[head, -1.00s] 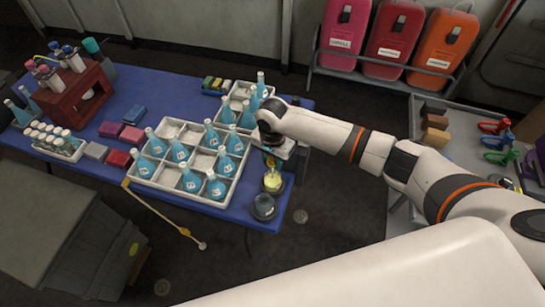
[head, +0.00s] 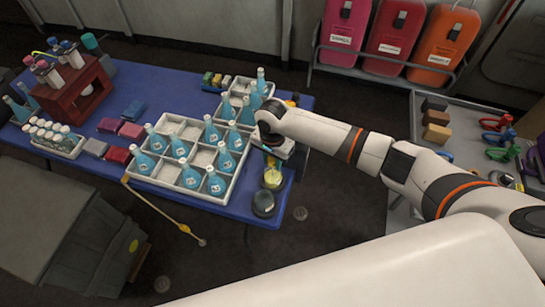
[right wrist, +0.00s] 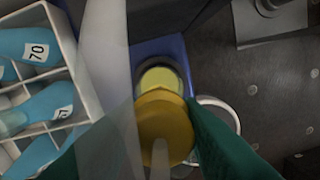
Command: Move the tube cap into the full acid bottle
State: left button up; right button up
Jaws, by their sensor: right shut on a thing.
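My right gripper (head: 273,155) is at the right end of the blue table, just above a small bottle of yellow liquid (head: 272,180), which looks like the acid bottle. In the right wrist view my right gripper (right wrist: 160,135) is shut on a round yellow piece (right wrist: 172,118), which looks like the tube cap. The open, pale yellow-green mouth of the acid bottle (right wrist: 160,78) shows just beyond the cap, partly hidden by it. I cannot tell the exact gap between them. My left gripper is not in view.
A dark round jar (head: 263,204) stands near the table corner, close to the yellow bottle. A white divided crate (head: 215,200) of blue numbered bottles is just left of the gripper. A grey trolley (head: 465,115) with coloured clamps stands to the right.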

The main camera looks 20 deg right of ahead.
jog(key=shift+f+b, duration=0.5)
jog(key=shift+f, duration=1)
jog(key=o, duration=1.5)
jog(key=shift+r, duration=0.15)
notch_tip(320, 180, up, 5)
jog(key=p, duration=0.6)
jog(key=shift+r, duration=0.2)
jog(key=shift+f, duration=0.1)
